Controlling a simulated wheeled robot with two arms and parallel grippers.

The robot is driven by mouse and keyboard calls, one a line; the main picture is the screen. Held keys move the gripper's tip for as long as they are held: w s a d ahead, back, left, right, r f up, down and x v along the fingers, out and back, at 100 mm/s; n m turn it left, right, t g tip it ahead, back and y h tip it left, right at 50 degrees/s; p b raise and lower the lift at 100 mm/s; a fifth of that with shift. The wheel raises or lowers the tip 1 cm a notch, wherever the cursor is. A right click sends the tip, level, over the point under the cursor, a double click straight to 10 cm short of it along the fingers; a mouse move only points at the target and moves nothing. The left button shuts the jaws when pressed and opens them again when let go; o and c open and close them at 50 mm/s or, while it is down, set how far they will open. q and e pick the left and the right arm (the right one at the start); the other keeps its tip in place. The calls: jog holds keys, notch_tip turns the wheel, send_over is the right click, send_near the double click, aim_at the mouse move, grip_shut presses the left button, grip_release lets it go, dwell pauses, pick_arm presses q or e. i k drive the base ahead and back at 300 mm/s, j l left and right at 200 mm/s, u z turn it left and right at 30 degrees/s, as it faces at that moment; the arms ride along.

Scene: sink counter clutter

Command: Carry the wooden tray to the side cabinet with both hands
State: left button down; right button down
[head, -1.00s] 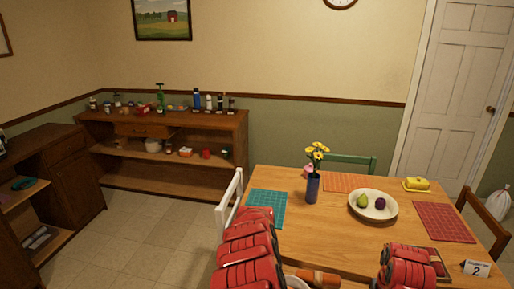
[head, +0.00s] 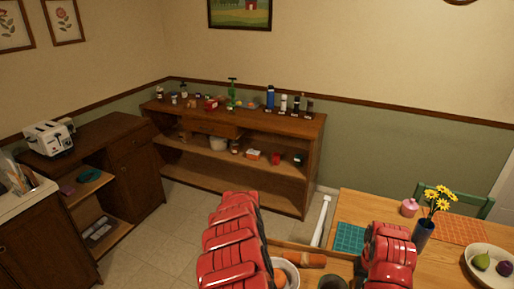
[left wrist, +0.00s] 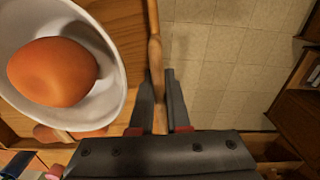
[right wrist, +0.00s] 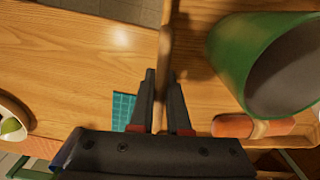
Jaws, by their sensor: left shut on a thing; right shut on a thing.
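The wooden tray (head: 322,249) shows only in part in the head view, behind my arms. It holds a white bowl (left wrist: 113,75) with an orange round thing (left wrist: 52,72), a green cup (right wrist: 232,70) and a reddish-brown cylinder (right wrist: 245,126). My left gripper (left wrist: 155,75) is shut on one tray rim, with floor tiles below on its outer side. My right gripper (right wrist: 163,75) is shut on the opposite rim, with the tabletop beside it. A low dark wooden cabinet (head: 137,170) stands at the left; a wider open-shelved cabinet (head: 318,145) stands against the back wall.
The dining table (head: 440,263) with a vase of yellow flowers (head: 424,232), a plate (head: 472,255) and a teal placemat (head: 349,238) is at the right. A toaster (head: 50,140) sits at far left. Tiled floor (head: 175,225) is clear between.

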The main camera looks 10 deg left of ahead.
aim_at(114, 125)
jog(key=i+j+u, duration=0.35)
jog(key=j, duration=0.3)
jog(key=i+j+u, duration=0.3)
jog(key=i+j, duration=0.25)
jog(key=i+j+u, duration=0.15)
jog(key=i+u, duration=0.2)
jog(key=i, duration=0.3)
jog(key=i+u, duration=0.3)
jog(key=i, duration=0.4)
jog(key=i+l+u, duration=0.2)
jog(key=l, duration=0.25)
jog(key=i+l+u, duration=0.15)
jog(key=l, duration=0.3)
jog(key=i+l+u, duration=0.2)
jog(key=l, duration=0.35)
jog(key=i+l+u, duration=0.2)
jog(key=l, duration=0.3)
jog(key=i+l+u, duration=0.15)
jog(key=l, duration=0.4)
jog(key=l+u, duration=0.2)
jog(key=l, duration=0.35)
jog(key=i+l+u, duration=0.15)
jog(key=l, duration=0.35)
jog(key=l+u, duration=0.2)
jog(key=l, duration=0.25)
jog(key=i, duration=1.5)
